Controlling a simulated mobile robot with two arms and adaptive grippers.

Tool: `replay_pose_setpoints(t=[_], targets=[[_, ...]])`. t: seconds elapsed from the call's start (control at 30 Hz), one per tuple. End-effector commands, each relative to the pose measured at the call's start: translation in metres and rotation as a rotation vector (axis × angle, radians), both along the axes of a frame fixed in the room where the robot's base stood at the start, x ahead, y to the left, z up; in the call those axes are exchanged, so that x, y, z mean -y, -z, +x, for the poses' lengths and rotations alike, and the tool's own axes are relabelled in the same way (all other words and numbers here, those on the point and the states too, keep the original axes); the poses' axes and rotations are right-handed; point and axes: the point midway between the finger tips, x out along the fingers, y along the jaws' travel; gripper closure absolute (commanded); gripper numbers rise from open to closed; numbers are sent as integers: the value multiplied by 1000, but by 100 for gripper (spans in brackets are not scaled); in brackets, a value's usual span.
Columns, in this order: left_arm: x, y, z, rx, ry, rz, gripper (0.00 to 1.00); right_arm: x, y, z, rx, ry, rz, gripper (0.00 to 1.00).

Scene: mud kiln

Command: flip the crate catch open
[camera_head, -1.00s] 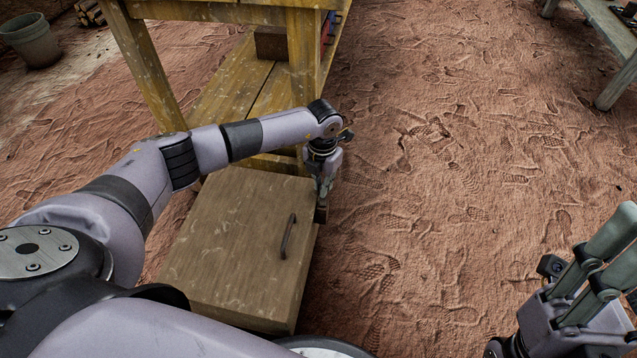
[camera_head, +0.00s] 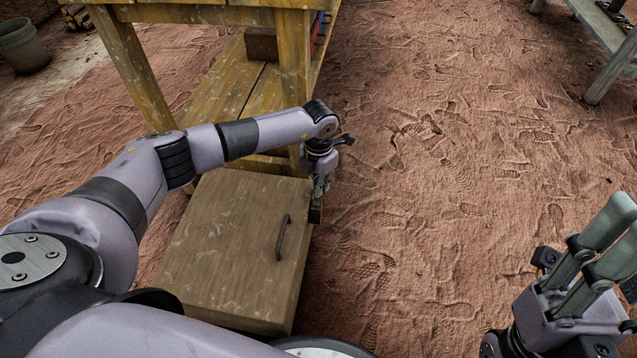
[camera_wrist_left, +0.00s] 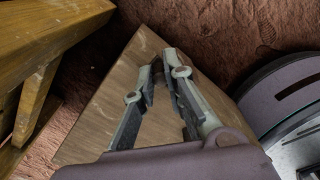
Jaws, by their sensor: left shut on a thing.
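The crate (camera_head: 222,245) is a brown wooden box with a dark bar handle (camera_head: 282,237) on its top. It stands on the ground in front of the yellow bench. My left gripper (camera_head: 318,192) points down at the crate's right edge, near its far corner. A small brown piece (camera_head: 315,213), which looks like the catch, is at its fingertips. In the left wrist view the fingers (camera_wrist_left: 160,75) come close together over the crate (camera_wrist_left: 100,112), and what lies between them is mostly hidden. My right gripper (camera_head: 618,228) is at the right edge, its fingers apart and empty.
The yellow wooden bench (camera_head: 225,85) stands right behind the crate, with a brown block (camera_head: 262,44) on its low shelf. A grey bucket (camera_head: 22,45) is at the far left. A grey table (camera_head: 600,30) is at the far right. The sandy ground between is clear.

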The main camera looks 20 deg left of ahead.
Motion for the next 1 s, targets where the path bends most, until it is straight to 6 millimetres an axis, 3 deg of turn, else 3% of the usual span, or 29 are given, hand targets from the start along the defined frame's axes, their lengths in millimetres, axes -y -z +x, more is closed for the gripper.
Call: replay_pose_setpoints(t=[0.33, 0.67, 0.83, 1.0], targets=[[1, 0, 0, 0, 0, -2, 67, 0, 3, 1, -11, 0, 0, 60], [1, -3, 0, 1, 0, -1, 67, 1, -2, -1, 6, 1, 2, 60], [0, -26, 1, 4, 1, -1, 67, 0, -1, 0, 3, 1, 1, 60], [0, -64, 2, 5, 0, -1, 67, 0, 0, 0, 1, 0, 1, 60]])
